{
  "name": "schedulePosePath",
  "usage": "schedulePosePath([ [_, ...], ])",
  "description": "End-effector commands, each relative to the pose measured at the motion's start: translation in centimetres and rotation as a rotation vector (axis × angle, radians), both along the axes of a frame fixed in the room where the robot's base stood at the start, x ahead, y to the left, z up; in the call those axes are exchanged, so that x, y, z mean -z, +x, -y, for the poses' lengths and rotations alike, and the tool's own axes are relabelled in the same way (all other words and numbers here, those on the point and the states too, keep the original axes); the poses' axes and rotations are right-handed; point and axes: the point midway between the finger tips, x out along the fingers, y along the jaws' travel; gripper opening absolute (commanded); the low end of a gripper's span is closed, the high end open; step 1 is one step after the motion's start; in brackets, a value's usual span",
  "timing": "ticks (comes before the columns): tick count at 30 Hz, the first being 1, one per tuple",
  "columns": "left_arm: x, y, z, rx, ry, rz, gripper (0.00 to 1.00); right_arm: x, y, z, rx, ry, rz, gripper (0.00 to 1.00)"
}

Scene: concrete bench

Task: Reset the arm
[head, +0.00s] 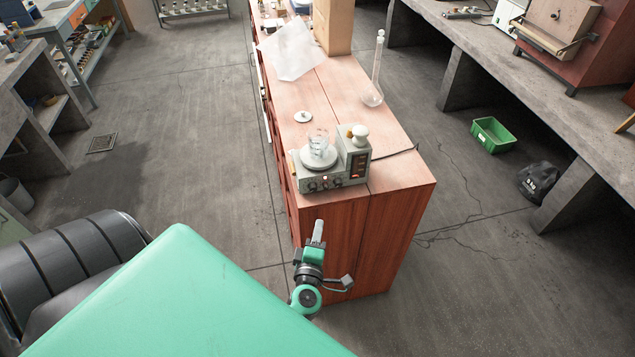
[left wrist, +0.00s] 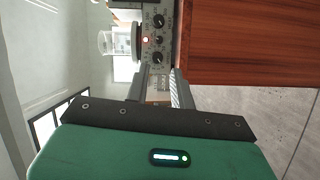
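My left gripper (head: 318,230) is at the front end of the wooden cabinet, below the top's edge, with its fingers pointing up toward the hotplate. In the left wrist view its two fingers (left wrist: 162,85) stand apart with nothing between them, and the hotplate's front panel shows beyond. The grey hotplate (head: 332,182) sits near the cabinet top's front edge, with a glass beaker (head: 318,146) on its plate. The hotplate's knobs also show in the left wrist view (left wrist: 158,40). My right gripper is in neither view.
A green bin (head: 492,135) and a black bag (head: 538,181) are at right. The floor at left is open.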

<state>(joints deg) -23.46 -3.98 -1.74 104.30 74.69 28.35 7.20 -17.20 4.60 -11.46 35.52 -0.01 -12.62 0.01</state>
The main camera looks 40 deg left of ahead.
Motion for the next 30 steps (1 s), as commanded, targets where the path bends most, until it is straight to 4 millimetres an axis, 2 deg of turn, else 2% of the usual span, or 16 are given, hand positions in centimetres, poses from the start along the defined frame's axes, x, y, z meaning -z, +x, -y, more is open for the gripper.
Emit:
schedulePosePath([
  [10, 0.2, 0.0, 0.0, 0.003, 0.004, -0.003, 0.24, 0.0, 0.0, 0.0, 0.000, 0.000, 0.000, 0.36],
  [14, 2.6, 0.2, 1.1, 0.059, 0.063, -0.062, 0.24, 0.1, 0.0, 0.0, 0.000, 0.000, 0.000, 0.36],
  [17, 7.3, -0.1, 3.1, 0.166, 0.169, -0.172, 0.24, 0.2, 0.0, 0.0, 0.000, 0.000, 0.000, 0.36],
  [20, 14.0, -1.4, 5.6, 0.324, 0.312, -0.325, 0.24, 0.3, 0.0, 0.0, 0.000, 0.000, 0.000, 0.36],
  [21, 16.7, -2.3, 6.5, 0.393, 0.370, -0.390, 0.24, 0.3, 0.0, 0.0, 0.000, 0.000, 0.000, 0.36],
  [23, 20.8, -4.0, 7.8, 0.498, 0.451, -0.487, 0.24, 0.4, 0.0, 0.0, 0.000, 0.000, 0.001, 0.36],
  [24, 23.5, -5.4, 8.5, 0.567, 0.502, -0.551, 0.24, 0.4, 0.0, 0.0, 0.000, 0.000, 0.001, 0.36],
  [26, 27.4, -7.8, 9.2, 0.672, 0.577, -0.646, 0.24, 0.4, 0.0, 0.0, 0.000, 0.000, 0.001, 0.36],
  [27, 29.9, -9.6, 9.6, 0.745, 0.626, -0.709, 0.24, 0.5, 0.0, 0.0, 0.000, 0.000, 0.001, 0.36],
  [29, 33.4, -12.6, 9.9, 0.851, 0.693, -0.804, 0.24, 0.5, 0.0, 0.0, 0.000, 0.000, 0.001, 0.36],
  [30, 35.6, -14.8, 9.9, 0.922, 0.736, -0.865, 0.24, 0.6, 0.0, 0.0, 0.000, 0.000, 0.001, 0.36],
])
